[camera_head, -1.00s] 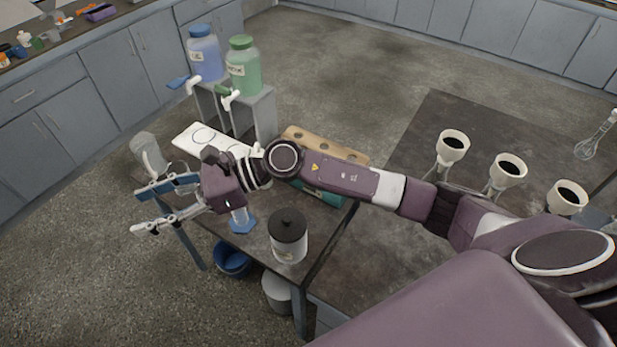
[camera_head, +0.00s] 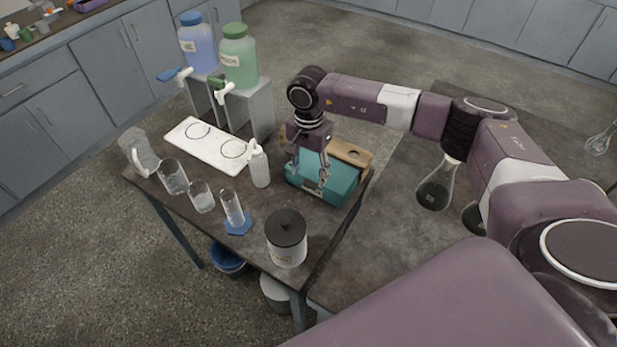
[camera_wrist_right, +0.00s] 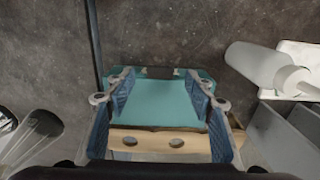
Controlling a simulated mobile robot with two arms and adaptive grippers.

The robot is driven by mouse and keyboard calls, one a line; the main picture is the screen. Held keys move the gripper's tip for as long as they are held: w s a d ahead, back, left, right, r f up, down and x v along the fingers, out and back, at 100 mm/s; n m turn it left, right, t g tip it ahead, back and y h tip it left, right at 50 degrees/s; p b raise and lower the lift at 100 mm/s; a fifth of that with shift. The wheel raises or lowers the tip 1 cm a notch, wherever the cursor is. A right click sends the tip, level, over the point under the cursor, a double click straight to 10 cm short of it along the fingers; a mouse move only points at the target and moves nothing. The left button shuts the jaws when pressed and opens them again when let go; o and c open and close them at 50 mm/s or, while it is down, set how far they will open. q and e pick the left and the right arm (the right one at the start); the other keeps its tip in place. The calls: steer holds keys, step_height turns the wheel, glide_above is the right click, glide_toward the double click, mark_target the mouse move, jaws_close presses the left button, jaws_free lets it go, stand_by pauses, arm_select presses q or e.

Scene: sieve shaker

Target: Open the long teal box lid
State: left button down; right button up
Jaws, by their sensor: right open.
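The long teal box (camera_head: 341,184) stands on the dark table at its right end, in front of a wooden rack. Its lid appears closed. My right gripper (camera_head: 308,178) hangs over the box, pointing down, with its fingers apart and nothing between them. In the right wrist view the teal lid (camera_wrist_right: 163,103) lies between and beyond the two blue-padded fingers of the right gripper (camera_wrist_right: 160,100). I cannot tell whether the fingertips touch the box. My left gripper is not in view.
A white squeeze bottle (camera_head: 260,166) stands just left of the box. The wooden rack (camera_head: 349,153) is close behind it. A black-lidded jar (camera_head: 287,240), a cylinder (camera_head: 232,208) and beakers stand at the front and left. Dispensers (camera_head: 239,60) sit on a grey stand behind.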

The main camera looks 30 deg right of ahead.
mark_target(309, 186)
steer(key=shift+f+p, duration=0.35)
steer(key=shift+f, duration=1.6)
jaws_close()
